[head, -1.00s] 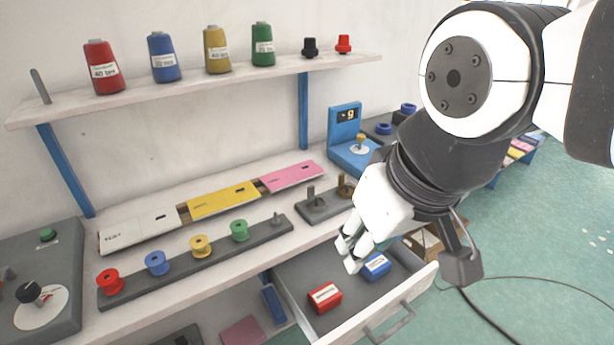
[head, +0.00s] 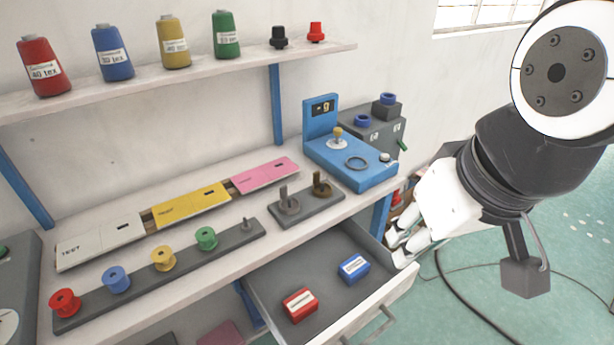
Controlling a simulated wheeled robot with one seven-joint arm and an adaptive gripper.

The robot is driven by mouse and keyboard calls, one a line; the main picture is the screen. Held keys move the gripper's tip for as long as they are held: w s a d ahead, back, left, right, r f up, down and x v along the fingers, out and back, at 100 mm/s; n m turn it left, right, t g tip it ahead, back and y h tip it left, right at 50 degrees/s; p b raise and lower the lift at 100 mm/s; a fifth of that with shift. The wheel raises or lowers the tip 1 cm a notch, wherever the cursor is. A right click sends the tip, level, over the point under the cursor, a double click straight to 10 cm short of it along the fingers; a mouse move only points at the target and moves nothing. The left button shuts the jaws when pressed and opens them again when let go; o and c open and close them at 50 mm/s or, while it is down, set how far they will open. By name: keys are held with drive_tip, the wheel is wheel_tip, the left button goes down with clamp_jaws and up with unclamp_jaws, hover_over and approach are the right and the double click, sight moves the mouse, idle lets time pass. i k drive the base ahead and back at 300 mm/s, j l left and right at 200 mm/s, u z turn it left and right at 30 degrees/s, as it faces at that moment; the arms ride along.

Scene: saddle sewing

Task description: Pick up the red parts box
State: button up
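The red parts box (head: 300,306) has a white label and lies in the front left part of the open drawer (head: 334,312). A blue parts box (head: 354,268) lies in the same drawer, behind and to the right of the red one. My gripper (head: 398,250) is up and to the right of both boxes, near the drawer's right side. Its white fingers look apart, with nothing between them. No part of the red box is covered by my arm.
A shelf (head: 170,90) with thread cones runs above. The drawer front (head: 385,305) stands out into the room. Open green floor (head: 560,240) lies to the right.

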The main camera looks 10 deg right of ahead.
sight(302, 304)
drive_tip(key=k+l+u, duration=0.2)
drive_tip(key=l+u, duration=0.2)
drive_tip(key=k+l+u, duration=0.4)
drive_tip(key=i+l, duration=0.1)
